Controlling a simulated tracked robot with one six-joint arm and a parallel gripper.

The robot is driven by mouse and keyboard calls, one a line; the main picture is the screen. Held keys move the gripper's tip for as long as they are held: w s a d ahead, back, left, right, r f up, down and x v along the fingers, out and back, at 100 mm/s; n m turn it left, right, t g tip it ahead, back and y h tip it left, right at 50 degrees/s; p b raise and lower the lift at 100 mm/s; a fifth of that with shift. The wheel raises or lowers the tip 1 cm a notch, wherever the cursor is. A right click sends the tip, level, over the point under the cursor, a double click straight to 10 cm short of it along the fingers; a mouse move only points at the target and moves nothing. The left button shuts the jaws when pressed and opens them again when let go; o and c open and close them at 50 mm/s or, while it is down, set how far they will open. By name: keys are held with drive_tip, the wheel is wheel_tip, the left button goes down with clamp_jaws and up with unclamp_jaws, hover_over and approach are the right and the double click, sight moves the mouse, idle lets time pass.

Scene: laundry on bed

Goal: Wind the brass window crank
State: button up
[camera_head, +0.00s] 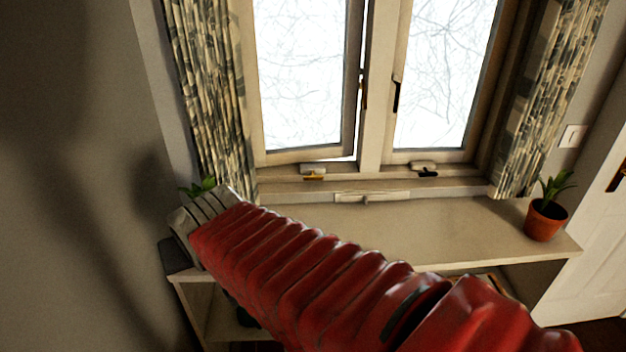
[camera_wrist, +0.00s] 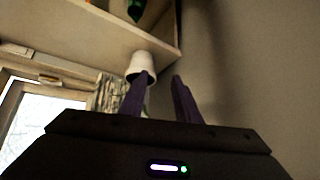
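The brass window crank (camera_head: 314,176) is on the sill below the left window sash (camera_head: 300,80), which stands slightly open. It also shows, small, at the left of the wrist view (camera_wrist: 48,80), where the room appears upside down. My gripper's two dark fingers (camera_wrist: 161,78) are apart with nothing held between them. My arm, in a red sleeve, reaches to the left end of the shelf in the head view, left of the crank and away from it. The fingertips are hidden in the head view.
A white plant pot (camera_wrist: 141,66) is just beyond my left fingertip in the wrist view; its leaves (camera_head: 198,188) show in the head view. A dark crank (camera_head: 428,172) is under the right sash. A terracotta pot (camera_head: 545,219) stands at the shelf's (camera_head: 450,225) right. Curtains flank the window.

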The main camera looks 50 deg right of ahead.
drive_tip(key=w+d+f+m+t+h, duration=0.1)
drive_tip(key=w+d+m, duration=0.25)
drive_tip(key=d, duration=0.35)
drive_tip(key=w+d+m+t+h, duration=0.1)
drive_tip(key=w+d+m+h, duration=0.1)
drive_tip(key=w+d, duration=0.4)
drive_tip(key=m+t+h, duration=0.3)
drive_tip(key=m+t, duration=0.3)
drive_tip(key=m, duration=0.7)
approach(315, 180)
drive_tip(key=shift+v, duration=1.2)
drive_tip(key=shift+s+f+t, duration=0.25)
drive_tip(key=shift+s+t, duration=0.05)
drive_tip(key=shift+t, duration=0.1)
drive_tip(key=shift+w, duration=0.1)
drive_tip(key=x, duration=1.3)
drive_tip(key=shift+w+d+f, duration=0.1)
drive_tip(key=shift+w+d, duration=0.05)
drive_tip(key=shift+w, duration=0.2)
